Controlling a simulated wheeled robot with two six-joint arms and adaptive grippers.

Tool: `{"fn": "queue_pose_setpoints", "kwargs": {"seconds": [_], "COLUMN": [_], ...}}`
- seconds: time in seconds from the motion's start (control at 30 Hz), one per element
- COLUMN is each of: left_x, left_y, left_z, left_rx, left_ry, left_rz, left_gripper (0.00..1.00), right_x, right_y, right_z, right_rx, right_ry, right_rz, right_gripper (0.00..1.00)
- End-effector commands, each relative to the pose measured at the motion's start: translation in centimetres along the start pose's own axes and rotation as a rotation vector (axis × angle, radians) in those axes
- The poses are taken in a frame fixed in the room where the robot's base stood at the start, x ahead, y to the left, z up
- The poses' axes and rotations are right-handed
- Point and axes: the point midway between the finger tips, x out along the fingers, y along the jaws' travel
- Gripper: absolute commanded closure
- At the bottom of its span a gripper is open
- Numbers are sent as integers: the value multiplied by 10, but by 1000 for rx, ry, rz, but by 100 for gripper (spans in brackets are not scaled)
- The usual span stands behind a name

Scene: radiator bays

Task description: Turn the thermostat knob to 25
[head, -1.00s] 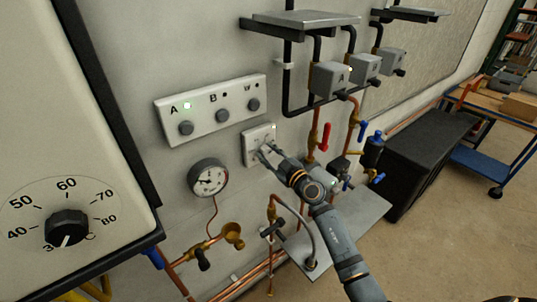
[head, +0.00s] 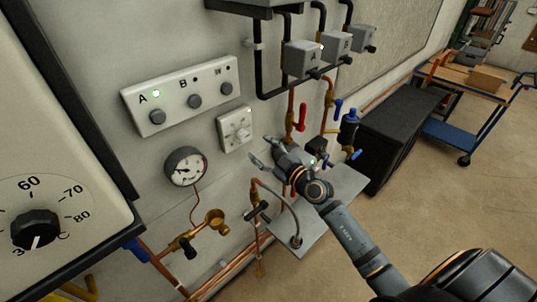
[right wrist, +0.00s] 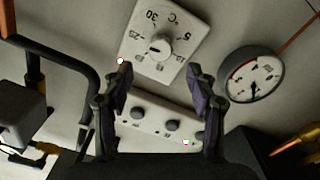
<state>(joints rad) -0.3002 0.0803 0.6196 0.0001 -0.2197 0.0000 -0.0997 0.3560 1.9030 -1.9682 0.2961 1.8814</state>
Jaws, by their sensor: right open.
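The thermostat is a white square plate (head: 236,130) on the wall, under the panel with buttons. Its small pale round knob (right wrist: 159,46) shows in the right wrist view, with a dial around it marked 30, °C and 5 among others. The knob's exact setting is too small to tell. My right gripper (head: 261,153) is open and empty, a little to the lower right of the plate and apart from it. In the right wrist view its two fingers (right wrist: 159,72) stand apart below the knob. My left gripper is not in view.
A button panel (head: 183,96) hangs above the thermostat, and a round gauge (head: 185,167) is to its lower left. Pipes with a red-handled valve (head: 302,117) and a grey shelf (head: 325,205) are close to my right arm. A large dial knob (head: 36,229) is at far left.

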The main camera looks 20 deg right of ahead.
Motion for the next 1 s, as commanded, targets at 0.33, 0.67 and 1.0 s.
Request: {"fn": "queue_pose_setpoints", "kwargs": {"seconds": [0.33,0.67,1.0], "left_x": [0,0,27], "left_y": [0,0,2], "left_z": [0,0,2], "left_rx": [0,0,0], "left_ry": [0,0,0], "left_rz": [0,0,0], "left_gripper": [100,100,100], "right_x": [-39,-39,-50], "right_y": [-1,0,-19], "right_z": [-1,-1,124], "right_rx": [2,2,92], "right_ry": [1,2,-146], "right_rz": [-2,-1,62], "right_gripper": [42,42,42]}}
